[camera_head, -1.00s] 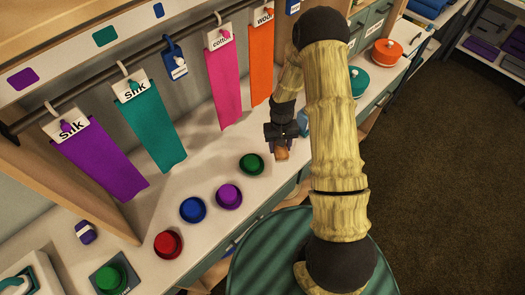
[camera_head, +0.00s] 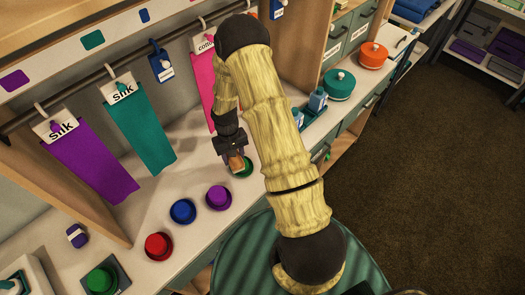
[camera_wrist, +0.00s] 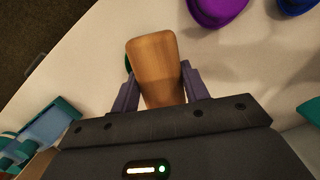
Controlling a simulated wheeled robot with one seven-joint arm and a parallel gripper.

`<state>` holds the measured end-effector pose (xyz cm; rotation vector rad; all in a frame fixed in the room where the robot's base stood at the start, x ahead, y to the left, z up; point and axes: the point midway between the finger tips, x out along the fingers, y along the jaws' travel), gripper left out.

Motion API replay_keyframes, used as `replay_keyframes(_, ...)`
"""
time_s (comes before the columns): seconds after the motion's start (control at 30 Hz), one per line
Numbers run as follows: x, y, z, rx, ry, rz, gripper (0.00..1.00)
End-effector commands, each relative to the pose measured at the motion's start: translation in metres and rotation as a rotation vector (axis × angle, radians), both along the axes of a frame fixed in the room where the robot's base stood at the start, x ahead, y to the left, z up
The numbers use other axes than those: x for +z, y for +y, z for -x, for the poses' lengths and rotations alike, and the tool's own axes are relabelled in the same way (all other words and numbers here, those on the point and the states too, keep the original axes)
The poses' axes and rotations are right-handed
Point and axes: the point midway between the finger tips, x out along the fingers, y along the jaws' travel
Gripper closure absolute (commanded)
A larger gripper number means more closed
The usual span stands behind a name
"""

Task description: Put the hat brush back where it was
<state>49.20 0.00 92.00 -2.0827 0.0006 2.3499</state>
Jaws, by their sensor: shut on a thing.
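My gripper (camera_head: 234,162) is shut on the wooden hat brush (camera_wrist: 155,65), which stands up between the two fingers in the wrist view. In the head view the brush (camera_head: 237,163) shows as a small brown piece at the gripper's tip, above the counter (camera_head: 160,206) and in front of the green hat (camera_head: 244,168). The gripper partly covers that hat. Whether the brush touches anything below cannot be told. No marked place for the brush can be made out.
Purple (camera_head: 218,197), blue (camera_head: 183,211) and red (camera_head: 159,246) hats stand in a row on the counter. Another green hat (camera_head: 102,279) sits on a dark pad. Bottles (camera_head: 317,100) stand in a teal tray to the right. Cloths, including a teal one (camera_head: 140,125), hang from a rail behind.

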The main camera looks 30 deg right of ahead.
Motion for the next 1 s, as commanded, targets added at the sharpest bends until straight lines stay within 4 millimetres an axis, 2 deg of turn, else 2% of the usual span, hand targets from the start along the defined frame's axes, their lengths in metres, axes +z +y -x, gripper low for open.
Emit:
replay_keyframes(0.27, 0.0, -0.001, -0.001, 0.008, -0.001, 0.0, 0.76)
replay_keyframes(0.47, -0.002, -0.011, -0.007, 0.156, -0.002, 0.001, 0.76)
replay_keyframes(1.0, 0.006, -0.082, -0.035, 1.068, -0.004, 0.004, 0.76)
